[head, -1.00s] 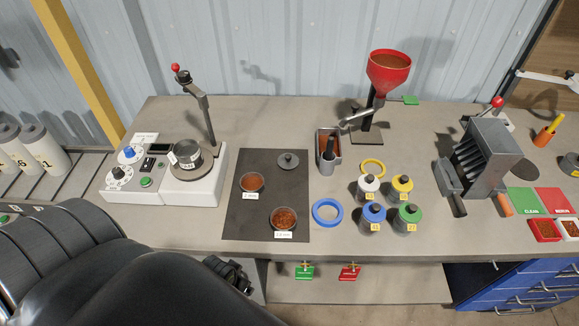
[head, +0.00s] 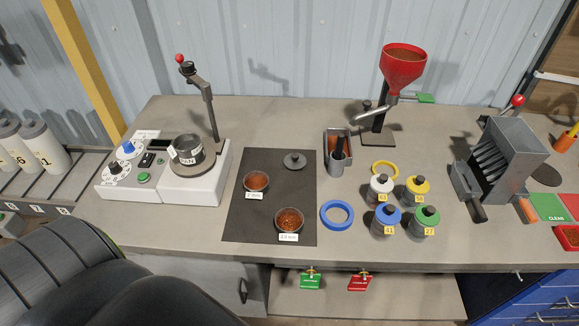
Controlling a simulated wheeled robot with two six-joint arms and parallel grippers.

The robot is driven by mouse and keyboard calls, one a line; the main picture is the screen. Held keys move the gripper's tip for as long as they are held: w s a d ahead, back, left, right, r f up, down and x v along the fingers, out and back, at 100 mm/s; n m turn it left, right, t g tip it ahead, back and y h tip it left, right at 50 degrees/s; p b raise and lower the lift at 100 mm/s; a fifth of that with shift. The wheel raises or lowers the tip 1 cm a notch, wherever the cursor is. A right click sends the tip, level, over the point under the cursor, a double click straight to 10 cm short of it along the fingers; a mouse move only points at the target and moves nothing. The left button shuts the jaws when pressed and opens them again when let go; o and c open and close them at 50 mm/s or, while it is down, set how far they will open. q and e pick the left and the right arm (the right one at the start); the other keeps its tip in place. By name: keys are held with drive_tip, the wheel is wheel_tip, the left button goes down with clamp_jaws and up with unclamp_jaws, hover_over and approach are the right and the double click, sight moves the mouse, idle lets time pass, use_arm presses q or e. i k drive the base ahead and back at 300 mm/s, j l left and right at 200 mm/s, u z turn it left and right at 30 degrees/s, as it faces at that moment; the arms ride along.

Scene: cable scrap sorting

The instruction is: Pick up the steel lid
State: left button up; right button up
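A small round grey steel lid (head: 294,161) with a dark knob on top lies flat near the back right corner of the dark mat (head: 269,216) on the bench. Nothing touches it. A steel pan (head: 188,155) with a label sits open on the round plate of the white machine to the left. A dark part of my own body fills the lower left. Neither of my grippers shows in the head view.
Two bowls of copper-coloured granules (head: 256,181) and (head: 289,220) stand on the mat. To its right are a blue ring (head: 337,215), several lidded jars (head: 387,220), a scoop holder (head: 338,155) and a red funnel stand (head: 402,67). A slotted grey machine (head: 507,160) stands farther right.

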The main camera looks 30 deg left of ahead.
sight(294, 161)
drive_tip(key=u, duration=0.95)
